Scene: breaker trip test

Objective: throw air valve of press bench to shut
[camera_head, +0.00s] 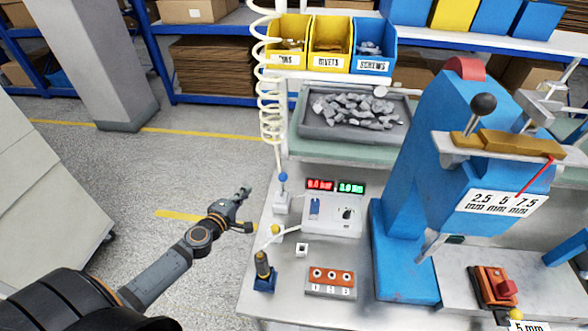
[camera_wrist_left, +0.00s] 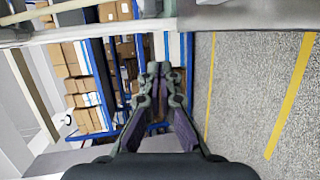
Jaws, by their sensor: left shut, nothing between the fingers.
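The press bench (camera_head: 255,290) has a blue press (camera_head: 405,200) on its right part. A white fitting (camera_head: 282,203) with a blue knob stands at the bench's left edge, under the coiled air hose (camera_head: 270,100). A lever with a yellow tip (camera_head: 275,230) sticks out left, just below that fitting. I cannot tell for sure which of these is the air valve's handle. My left gripper (camera_head: 245,191) is shut and empty, left of the fitting and apart from it. In the left wrist view its fingers (camera_wrist_left: 160,69) are together with nothing between them. My right gripper is not in view.
A control box (camera_head: 332,228) with red and green displays stands beside the fitting. A black-and-yellow post on a blue base (camera_head: 264,278) and an orange block (camera_head: 330,280) are nearer. A tray of grey pieces (camera_head: 410,137) lies behind. The floor (camera_head: 190,165) left of the bench is clear.

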